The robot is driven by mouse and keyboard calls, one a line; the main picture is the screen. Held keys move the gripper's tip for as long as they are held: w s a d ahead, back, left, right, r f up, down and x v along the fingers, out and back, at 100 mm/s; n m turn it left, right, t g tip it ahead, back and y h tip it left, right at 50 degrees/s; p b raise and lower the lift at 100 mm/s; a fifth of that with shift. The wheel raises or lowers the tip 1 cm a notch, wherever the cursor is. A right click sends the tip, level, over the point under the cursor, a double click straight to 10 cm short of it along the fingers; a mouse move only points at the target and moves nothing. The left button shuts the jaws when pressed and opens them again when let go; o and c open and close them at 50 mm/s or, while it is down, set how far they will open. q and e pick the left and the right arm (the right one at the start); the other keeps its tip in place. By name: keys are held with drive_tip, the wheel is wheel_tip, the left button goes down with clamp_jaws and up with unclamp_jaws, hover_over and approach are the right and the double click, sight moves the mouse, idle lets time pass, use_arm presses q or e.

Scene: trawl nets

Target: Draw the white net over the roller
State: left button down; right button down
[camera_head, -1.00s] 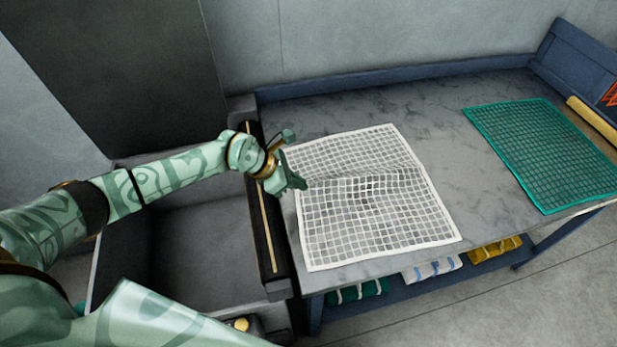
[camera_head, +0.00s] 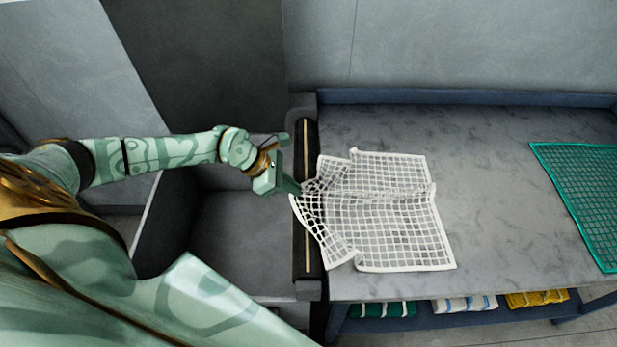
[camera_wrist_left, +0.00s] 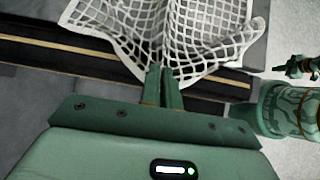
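The white net (camera_head: 385,215) lies on the grey table, its left edge bunched and pulled to a point over the black roller (camera_head: 307,240), which carries a pale yellow strip. My left gripper (camera_head: 291,187) is at the roller, at the net's left edge. In the left wrist view the fingers (camera_wrist_left: 163,85) are close together with the gathered net (camera_wrist_left: 170,35) at their tips, and the net spreads out from there across the roller (camera_wrist_left: 60,48). My right gripper is not seen in the head view. In the left wrist view, a green arm part is at the right edge.
A green net (camera_head: 585,195) lies on the table at the right. A dark open bin (camera_head: 235,235) is left of the roller. Folded green, white and yellow cloths sit on the shelf below. The table between the nets is bare.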

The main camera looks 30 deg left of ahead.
use_arm(q)
drive_tip(key=s+a+b, duration=0.2)
drive_tip(key=s+a, duration=0.2)
drive_tip(key=a, duration=0.3)
wheel_tip(320, 180, down, 9)
drive_tip(key=b, duration=0.6)
drive_tip(key=shift+s+a, duration=0.15)
drive_tip(key=shift+s, duration=0.1)
drive_tip(key=shift+c, duration=1.4)
unclamp_jaws()
wheel_tip(320, 180, up, 6)
drive_tip(key=s+a+g+y+p, duration=0.1)
drive_tip(key=a+g+y+p, duration=0.1)
drive_tip(key=p, duration=0.6)
drive_tip(key=shift+s+y, duration=0.15)
drive_tip(key=shift+y, duration=0.75)
